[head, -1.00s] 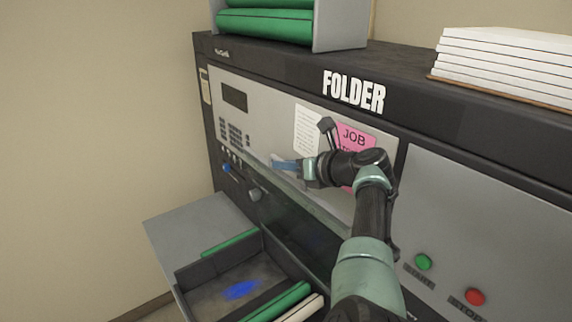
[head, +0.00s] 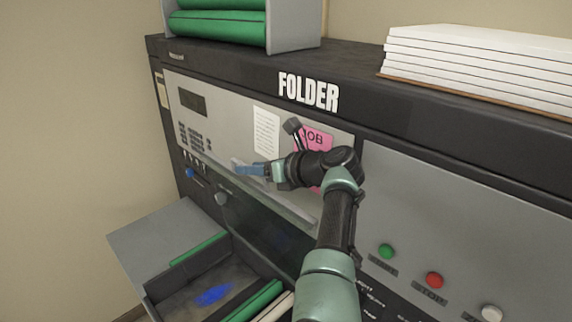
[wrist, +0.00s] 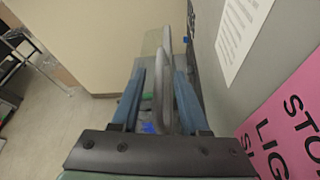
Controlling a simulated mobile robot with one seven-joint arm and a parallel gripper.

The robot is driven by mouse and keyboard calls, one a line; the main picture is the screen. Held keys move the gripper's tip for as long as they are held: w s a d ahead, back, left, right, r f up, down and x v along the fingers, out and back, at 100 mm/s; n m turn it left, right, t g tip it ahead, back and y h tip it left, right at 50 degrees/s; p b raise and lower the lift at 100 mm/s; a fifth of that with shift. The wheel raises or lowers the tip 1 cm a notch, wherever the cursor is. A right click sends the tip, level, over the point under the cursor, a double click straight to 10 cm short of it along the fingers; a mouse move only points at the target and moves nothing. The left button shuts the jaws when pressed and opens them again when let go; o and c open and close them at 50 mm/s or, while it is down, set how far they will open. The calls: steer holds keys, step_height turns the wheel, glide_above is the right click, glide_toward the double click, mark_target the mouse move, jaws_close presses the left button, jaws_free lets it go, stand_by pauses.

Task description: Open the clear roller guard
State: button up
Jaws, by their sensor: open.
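The clear roller guard (head: 272,232) is a see-through panel low on the folder's front, with dark space behind it. A pale grey bar-like handle (head: 284,205) runs along its top edge. My gripper (head: 238,170) has blue fingers and is at the bar's left part, in front of the machine. In the wrist view my gripper (wrist: 157,98) is open, with one blue finger on each side. A grey curved handle bar (wrist: 165,75) runs between the fingers, closer to the right one. I cannot tell whether either finger touches it.
An open tray (head: 160,287) with green rollers and a blue smear juts out below. A pink sign (head: 318,138) and white sheet (head: 266,132) are behind my arm. Green (head: 386,251) and red (head: 434,280) buttons are at right. A stack of white paper (head: 470,65) sits on top.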

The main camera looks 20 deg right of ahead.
steer(key=shift+s+d+r, duration=0.1)
steer(key=shift+s+d, duration=0.2)
steer(key=shift+s, duration=0.1)
step_height(320, 180, up, 4)
steer(key=b, duration=0.3)
glide_above(290, 203)
steer(key=shift+w+f, duration=0.2)
steer(key=shift+w, duration=0.05)
